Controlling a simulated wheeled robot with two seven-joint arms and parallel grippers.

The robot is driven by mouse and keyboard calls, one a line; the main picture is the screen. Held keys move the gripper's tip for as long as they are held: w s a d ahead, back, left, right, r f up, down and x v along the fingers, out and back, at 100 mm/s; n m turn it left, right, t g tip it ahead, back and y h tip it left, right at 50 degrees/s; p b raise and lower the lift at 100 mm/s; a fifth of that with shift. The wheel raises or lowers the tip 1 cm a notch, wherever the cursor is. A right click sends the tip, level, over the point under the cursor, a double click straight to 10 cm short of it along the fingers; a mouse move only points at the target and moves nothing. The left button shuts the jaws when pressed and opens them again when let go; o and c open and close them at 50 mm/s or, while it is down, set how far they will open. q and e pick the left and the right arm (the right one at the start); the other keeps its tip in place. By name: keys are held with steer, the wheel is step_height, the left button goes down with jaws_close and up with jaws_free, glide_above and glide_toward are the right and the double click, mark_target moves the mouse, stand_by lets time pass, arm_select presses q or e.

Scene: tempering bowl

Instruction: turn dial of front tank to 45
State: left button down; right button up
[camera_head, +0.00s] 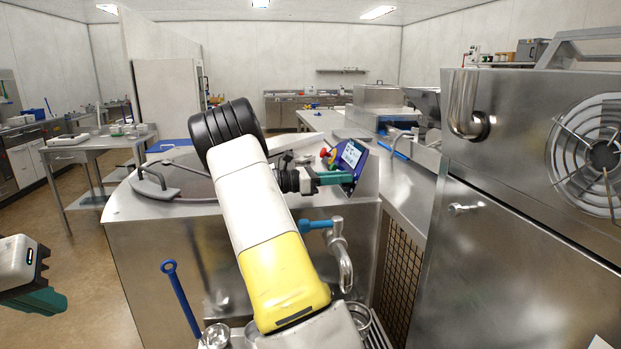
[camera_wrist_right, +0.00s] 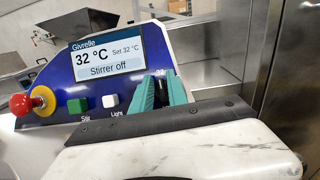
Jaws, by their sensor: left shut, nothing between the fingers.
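The front tank's blue control panel (camera_head: 349,165) is at the right of the steel tank (camera_head: 160,250). In the right wrist view its display (camera_wrist_right: 105,54) reads 32 °C, Set 32 °C, Stirrer off. My right gripper (camera_head: 327,179) is at the panel's face. In the right wrist view its two teal fingers (camera_wrist_right: 160,92) stand right of the Light button with a narrow dark gap between them. My left gripper (camera_head: 50,301) is shut and empty, away from the tank at lower left.
A red stop button (camera_wrist_right: 40,100), a green Stir button (camera_wrist_right: 77,106) and a white Light button (camera_wrist_right: 110,101) sit left of my fingers. A tap (camera_head: 342,255) with a blue handle is below the panel. A steel cabinet with a fan (camera_head: 600,150) stands close on the right.

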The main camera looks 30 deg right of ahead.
steer(key=shift+a+f, duration=0.1)
steer(key=shift+f, duration=0.05)
jaws_close()
steer(key=shift+f+m, duration=0.1)
steer(key=shift+m, duration=0.4)
steer(key=m+g, duration=0.1)
steer(key=m, duration=0.2)
steer(key=m+g+y, duration=0.1)
steer(key=m, duration=0.2)
steer(key=shift+s+a+f+g+y, duration=0.1)
steer(key=shift+g+y, duration=0.2)
steer(key=shift+g, duration=0.1)
steer(key=m, duration=0.2)
steer(key=m+g+y, duration=0.1)
steer(key=m, duration=0.1)
steer(key=shift+y, duration=0.3)
steer(key=shift+s+a+m+g+y, duration=0.15)
steer(key=shift+m+y, duration=0.25)
steer(key=shift+m, duration=0.6)
steer(key=shift+w+d+m+g+y, duration=0.1)
steer(key=shift+m+g+y, duration=0.25)
steer(key=shift+m, duration=0.95)
